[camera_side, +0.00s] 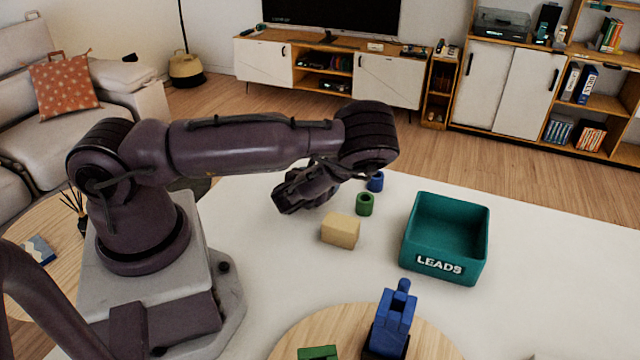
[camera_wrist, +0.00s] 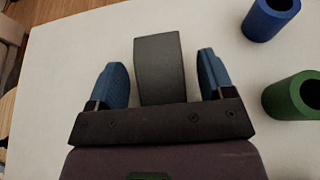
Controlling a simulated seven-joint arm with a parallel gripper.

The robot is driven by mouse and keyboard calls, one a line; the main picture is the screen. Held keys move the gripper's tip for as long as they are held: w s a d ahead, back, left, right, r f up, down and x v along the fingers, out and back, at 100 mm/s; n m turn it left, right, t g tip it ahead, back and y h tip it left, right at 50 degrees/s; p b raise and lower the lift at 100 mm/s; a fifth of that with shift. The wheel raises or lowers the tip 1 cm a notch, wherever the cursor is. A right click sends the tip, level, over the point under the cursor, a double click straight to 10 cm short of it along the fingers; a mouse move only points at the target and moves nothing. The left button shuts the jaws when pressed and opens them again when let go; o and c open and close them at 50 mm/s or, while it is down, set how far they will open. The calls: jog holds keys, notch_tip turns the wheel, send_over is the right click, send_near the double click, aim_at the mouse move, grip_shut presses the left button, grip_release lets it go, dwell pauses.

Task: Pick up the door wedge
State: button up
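The door wedge appears to be the dark grey block (camera_wrist: 160,68) in the wrist view. It stands between the two blue-tipped fingers of my gripper (camera_wrist: 162,78), with a gap on each side. The fingers are apart and hold nothing. Its lower end is hidden behind the gripper body, so I cannot tell how far it reaches between the fingers. In the side view my gripper (camera_side: 290,203) is low over the white surface, left of the tan block. I cannot make out the wedge there.
A tan block (camera_side: 341,231), a green ring (camera_side: 364,205) and a blue ring (camera_side: 376,182) stand right of my gripper. Farther right is a teal "LEADS" bin (camera_side: 418,264). A round wooden table (camera_side: 290,342) with a blue object (camera_side: 394,318) is in front. White surface lies open between.

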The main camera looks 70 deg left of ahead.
jog(key=c, duration=0.9)
jog(key=shift+r, duration=0.15)
